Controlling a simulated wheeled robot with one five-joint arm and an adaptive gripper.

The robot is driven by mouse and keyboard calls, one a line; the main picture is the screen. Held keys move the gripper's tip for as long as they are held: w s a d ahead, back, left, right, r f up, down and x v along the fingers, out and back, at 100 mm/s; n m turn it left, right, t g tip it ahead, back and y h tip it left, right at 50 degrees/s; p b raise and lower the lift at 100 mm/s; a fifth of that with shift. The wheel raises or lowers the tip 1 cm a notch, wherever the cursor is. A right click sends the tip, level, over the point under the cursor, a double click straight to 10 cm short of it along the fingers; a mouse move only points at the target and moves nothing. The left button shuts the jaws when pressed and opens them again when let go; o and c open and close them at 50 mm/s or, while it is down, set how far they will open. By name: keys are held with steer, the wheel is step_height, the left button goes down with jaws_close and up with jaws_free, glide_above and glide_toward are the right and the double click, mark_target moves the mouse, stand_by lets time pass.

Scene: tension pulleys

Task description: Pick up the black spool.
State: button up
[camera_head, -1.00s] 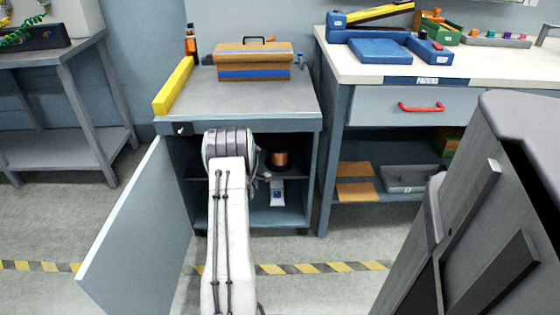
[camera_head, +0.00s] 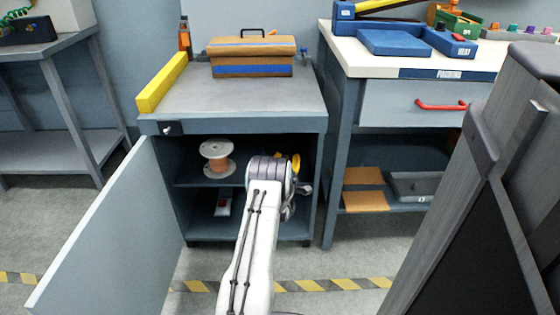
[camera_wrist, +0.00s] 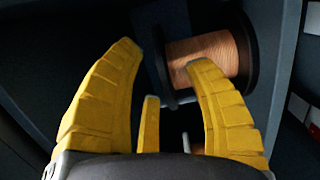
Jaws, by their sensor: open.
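The black spool (camera_wrist: 250,50) has dark flanges and copper-coloured wire. In the wrist view it is at the upper right, in front of my gripper (camera_wrist: 164,54). My gripper is open. Its right yellow finger overlaps the near side of the wire in the picture; I cannot tell if they touch. The left finger is apart from the spool. In the head view, the black spool is hidden behind my arm, and the yellow of my gripper (camera_head: 295,163) shows inside the open cabinet at the right.
A pale spool (camera_head: 217,160) with orange wire stands on the cabinet's (camera_head: 250,119) inner shelf at left. The open door (camera_head: 105,225) is at left; a workbench (camera_head: 430,62) is close on the right.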

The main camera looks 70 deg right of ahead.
mark_target(288, 152)
steer(key=shift+w+d+r+b, duration=0.1)
steer(key=shift+w+d+b, duration=0.15)
steer(key=shift+d+b, duration=0.75)
steer(key=shift+w+d+r+b, duration=0.15)
steer(key=shift+d+b, duration=0.25)
steer(key=shift+d, duration=1.15)
jaws_close()
steer(key=shift+r, duration=0.15)
